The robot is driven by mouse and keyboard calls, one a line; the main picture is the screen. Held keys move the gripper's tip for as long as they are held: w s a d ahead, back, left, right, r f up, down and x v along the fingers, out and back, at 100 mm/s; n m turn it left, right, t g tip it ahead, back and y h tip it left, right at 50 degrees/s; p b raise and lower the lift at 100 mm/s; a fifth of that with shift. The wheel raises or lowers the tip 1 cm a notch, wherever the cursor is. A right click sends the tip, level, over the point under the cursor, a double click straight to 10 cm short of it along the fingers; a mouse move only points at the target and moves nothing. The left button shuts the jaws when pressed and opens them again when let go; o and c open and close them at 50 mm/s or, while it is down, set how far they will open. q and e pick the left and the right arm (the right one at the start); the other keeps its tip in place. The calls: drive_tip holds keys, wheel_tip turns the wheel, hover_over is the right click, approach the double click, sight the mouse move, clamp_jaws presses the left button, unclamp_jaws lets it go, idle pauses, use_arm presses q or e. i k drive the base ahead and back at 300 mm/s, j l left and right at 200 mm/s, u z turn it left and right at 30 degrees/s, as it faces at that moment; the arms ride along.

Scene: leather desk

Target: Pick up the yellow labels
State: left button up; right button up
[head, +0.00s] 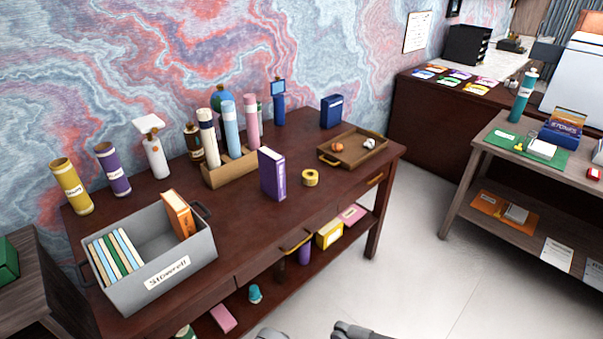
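A small yellow roll (310,177) stands on the dark wooden desk, right of a purple book; it may be a roll of yellow labels, but no print can be read. Several flat coloured cards lie on the brown counter at the back right, among them a yellow card (476,89); whether these are labels I cannot tell. Grey parts of mine show at the bottom edge, without fingertips. Neither gripper's fingers are in view, and nothing of mine touches the roll.
The upright purple book (272,174) is close left of the roll. A wooden tray (374,157) with small round items lies behind right. A grey bin (191,262) holds books at front left. A wooden holder (217,177) carries tubes. Desk front near the roll is clear.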

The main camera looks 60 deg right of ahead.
sight(310, 178)
drive_tip(key=i+z, duration=0.1)
drive_tip(key=z, duration=0.4)
drive_tip(key=i+z, duration=0.15)
drive_tip(key=z, duration=0.35)
